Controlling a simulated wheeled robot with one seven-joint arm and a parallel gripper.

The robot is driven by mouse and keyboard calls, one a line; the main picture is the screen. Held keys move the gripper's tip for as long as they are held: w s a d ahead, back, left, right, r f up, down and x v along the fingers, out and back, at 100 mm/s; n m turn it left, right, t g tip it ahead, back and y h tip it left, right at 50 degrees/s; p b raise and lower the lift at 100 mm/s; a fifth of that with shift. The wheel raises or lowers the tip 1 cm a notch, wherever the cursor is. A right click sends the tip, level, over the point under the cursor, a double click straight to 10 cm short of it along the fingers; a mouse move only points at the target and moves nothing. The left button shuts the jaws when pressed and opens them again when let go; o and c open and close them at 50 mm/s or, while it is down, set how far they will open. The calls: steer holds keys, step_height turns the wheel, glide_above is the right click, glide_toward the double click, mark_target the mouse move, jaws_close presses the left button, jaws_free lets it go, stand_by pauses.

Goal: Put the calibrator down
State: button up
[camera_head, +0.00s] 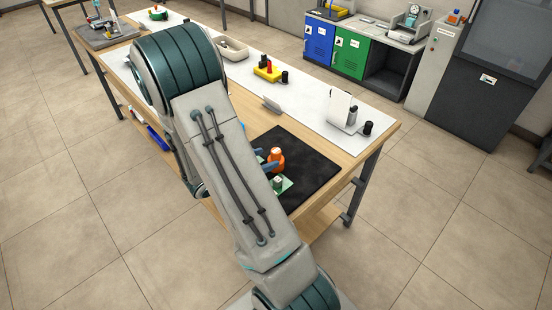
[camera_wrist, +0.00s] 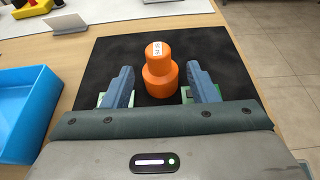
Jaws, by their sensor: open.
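The calibrator, taken to be the orange stepped cylinder with a white label (camera_wrist: 158,75), stands upright on a black mat (camera_wrist: 215,42). In the head view the orange calibrator (camera_head: 276,157) shows just beside my arm. My gripper (camera_wrist: 160,82) is open, with one blue finger on each side of the calibrator and a visible gap to each. In the head view my arm hides most of the gripper.
A blue bin (camera_wrist: 22,105) lies left of the mat. Green pieces (camera_head: 285,184) show by the fingers. A white card stand (camera_head: 342,108), black cylinders and a yellow holder (camera_head: 268,73) stand further back on the table. Much of the mat is bare.

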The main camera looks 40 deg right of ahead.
mark_target(272, 156)
steer(key=shift+p+x, duration=0.5)
steer(key=shift+x, duration=2.45)
jaws_close()
steer(key=shift+w, duration=0.1)
